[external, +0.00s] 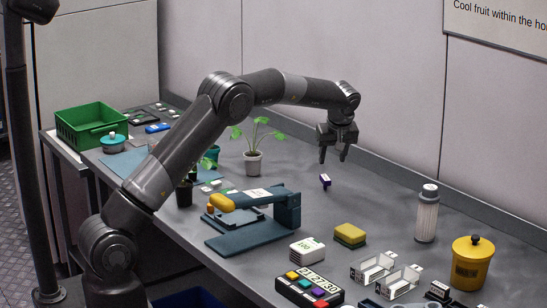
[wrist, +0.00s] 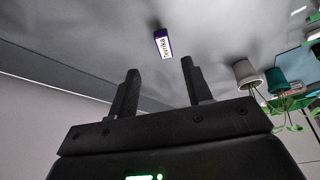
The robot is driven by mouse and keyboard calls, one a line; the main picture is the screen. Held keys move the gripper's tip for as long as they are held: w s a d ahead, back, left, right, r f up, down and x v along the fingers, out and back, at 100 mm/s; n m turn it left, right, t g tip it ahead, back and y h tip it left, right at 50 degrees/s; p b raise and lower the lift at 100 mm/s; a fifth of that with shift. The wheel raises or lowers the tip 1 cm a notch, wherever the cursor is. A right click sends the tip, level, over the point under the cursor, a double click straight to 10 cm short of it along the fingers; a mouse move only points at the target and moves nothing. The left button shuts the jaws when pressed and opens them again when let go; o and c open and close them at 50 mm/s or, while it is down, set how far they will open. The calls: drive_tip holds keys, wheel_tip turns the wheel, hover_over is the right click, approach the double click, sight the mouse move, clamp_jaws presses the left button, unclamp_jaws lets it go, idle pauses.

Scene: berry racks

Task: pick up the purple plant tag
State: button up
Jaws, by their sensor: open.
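The purple plant tag (external: 325,181) is small, with a white label face, and sits on the grey bench toward the back. In the wrist view the purple plant tag (wrist: 162,44) shows its white label with dark lettering, beyond the fingertips and between their lines. My gripper (external: 333,158) points down above the bench, above the tag and apart from it. Its two fingers are spread with nothing between them, as the wrist view of my gripper (wrist: 157,66) also shows.
A potted seedling (external: 253,162) stands left of the tag. A blue-grey press-like device (external: 288,208) is in front of it. The bench around the tag is clear.

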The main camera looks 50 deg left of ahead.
sight(326, 178)
drive_tip(key=x, duration=0.9)
drive_tip(key=shift+s+a+f, duration=0.15)
drive_tip(key=shift+a+f, duration=0.15)
drive_tip(key=shift+a, duration=0.05)
drive_tip(key=shift+c, duration=0.2)
clamp_jaws()
drive_tip(key=shift+r, duration=0.1)
